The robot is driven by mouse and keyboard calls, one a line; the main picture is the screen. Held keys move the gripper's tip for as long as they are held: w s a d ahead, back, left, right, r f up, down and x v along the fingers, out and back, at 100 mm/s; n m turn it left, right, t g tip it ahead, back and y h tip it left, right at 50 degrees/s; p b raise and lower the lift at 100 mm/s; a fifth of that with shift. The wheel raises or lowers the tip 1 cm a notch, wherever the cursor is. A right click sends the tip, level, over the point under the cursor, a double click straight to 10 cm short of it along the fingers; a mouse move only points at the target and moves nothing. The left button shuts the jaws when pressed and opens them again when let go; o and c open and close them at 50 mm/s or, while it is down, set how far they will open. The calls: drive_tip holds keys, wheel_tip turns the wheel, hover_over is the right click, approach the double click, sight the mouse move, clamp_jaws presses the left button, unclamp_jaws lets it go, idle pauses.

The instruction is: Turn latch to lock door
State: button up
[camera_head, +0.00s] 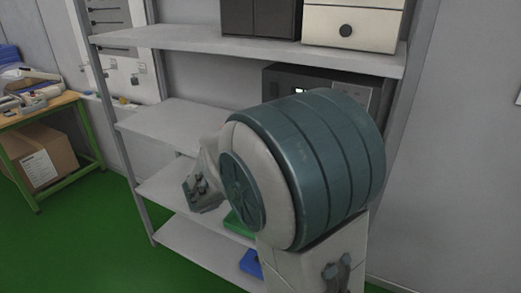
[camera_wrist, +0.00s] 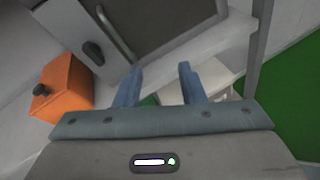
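In the wrist view, my gripper (camera_wrist: 158,68) has its two blue fingers spread apart with nothing between them. A dark latch or knob (camera_wrist: 95,52) sits on the light front panel of an appliance, beyond and to the left of the fingers and apart from them. In the head view, the dark appliance (camera_head: 290,76) stands on the middle shelf, mostly hidden behind my large arm link. The latch cannot be made out there.
An orange box (camera_wrist: 66,86) with a dark knob lies left of the fingers. The rack's upper shelf (camera_head: 200,38) holds a dark cabinet (camera_head: 260,15) and a white drawer unit (camera_head: 375,28). The middle shelf (camera_head: 170,118) is bare at left. A green-framed workbench (camera_head: 40,110) stands far left.

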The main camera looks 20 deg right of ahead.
drive_tip(key=w+a+n+t+b, duration=0.2)
drive_tip(key=w+a+n+t, duration=0.3)
drive_tip(key=w+n, duration=0.2)
drive_tip(key=p+x, duration=0.1)
drive_tip(key=x, duration=1.3)
drive_tip(key=shift+d+r+h, duration=0.25)
drive_tip(key=shift+r+h, duration=0.05)
drive_tip(key=shift+h, duration=0.1)
drive_tip(key=shift+s, duration=0.15)
drive_tip(key=shift+c, duration=0.3)
clamp_jaws()
